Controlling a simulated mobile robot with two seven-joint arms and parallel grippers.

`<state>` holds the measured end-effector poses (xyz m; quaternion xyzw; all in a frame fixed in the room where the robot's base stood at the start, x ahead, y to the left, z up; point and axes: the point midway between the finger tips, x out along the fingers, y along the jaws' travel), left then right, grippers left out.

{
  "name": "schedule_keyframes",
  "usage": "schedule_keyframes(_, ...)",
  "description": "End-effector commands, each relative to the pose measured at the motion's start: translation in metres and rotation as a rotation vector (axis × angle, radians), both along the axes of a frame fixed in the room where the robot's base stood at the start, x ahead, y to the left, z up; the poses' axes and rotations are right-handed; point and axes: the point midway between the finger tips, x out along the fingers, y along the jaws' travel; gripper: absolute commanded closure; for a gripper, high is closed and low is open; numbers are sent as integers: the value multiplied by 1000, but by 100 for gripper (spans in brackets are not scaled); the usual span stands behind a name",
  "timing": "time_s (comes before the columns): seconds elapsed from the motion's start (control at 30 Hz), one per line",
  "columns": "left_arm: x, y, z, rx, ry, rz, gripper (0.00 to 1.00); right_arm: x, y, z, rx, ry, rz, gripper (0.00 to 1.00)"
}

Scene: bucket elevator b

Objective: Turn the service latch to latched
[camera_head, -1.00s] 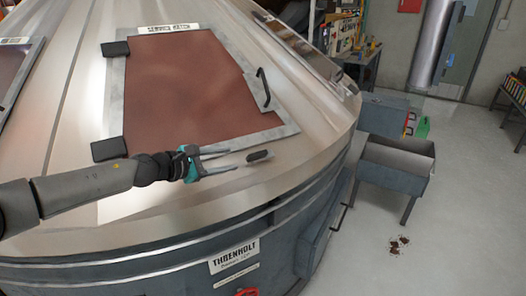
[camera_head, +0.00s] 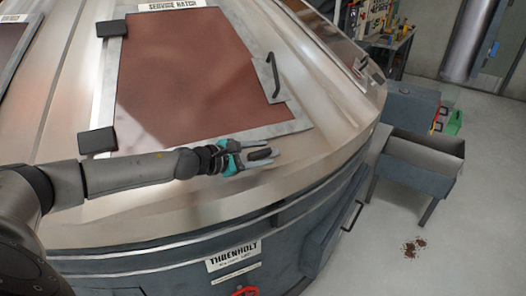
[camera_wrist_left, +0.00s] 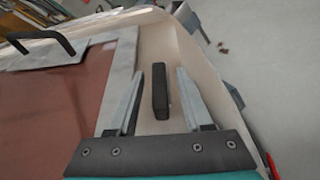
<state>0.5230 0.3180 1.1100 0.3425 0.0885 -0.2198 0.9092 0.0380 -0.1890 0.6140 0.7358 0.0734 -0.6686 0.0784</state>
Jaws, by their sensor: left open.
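The service latch is a small black bar (camera_head: 260,154) on the metal cone, just below the lower right corner of the framed service hatch (camera_head: 195,75). My left gripper (camera_head: 274,152) is open, with one finger on each side of the latch. In the left wrist view the black bar (camera_wrist_left: 160,92) stands between the two grey fingers (camera_wrist_left: 160,74), with a gap to each. The bar runs roughly along the fingers there. My right gripper is not in view.
A bent black handle (camera_head: 273,78) sits on a plate at the hatch's right edge. Two black blocks (camera_head: 98,140) (camera_head: 112,28) sit on its left edge. A grey trough on legs (camera_head: 405,178) stands right of the machine, with open floor beyond it.

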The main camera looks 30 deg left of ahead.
Motion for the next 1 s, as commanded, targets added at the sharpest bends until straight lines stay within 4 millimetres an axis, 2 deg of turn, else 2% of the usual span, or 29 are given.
schedule_keyframes(0.13,0,0,0,0,0,0,52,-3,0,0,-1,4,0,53)
schedule_keyframes(0.57,0,0,0,0,0,0,100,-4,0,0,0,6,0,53)
schedule_keyframes(1.0,0,0,0,-2,-2,2,100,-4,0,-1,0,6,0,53)
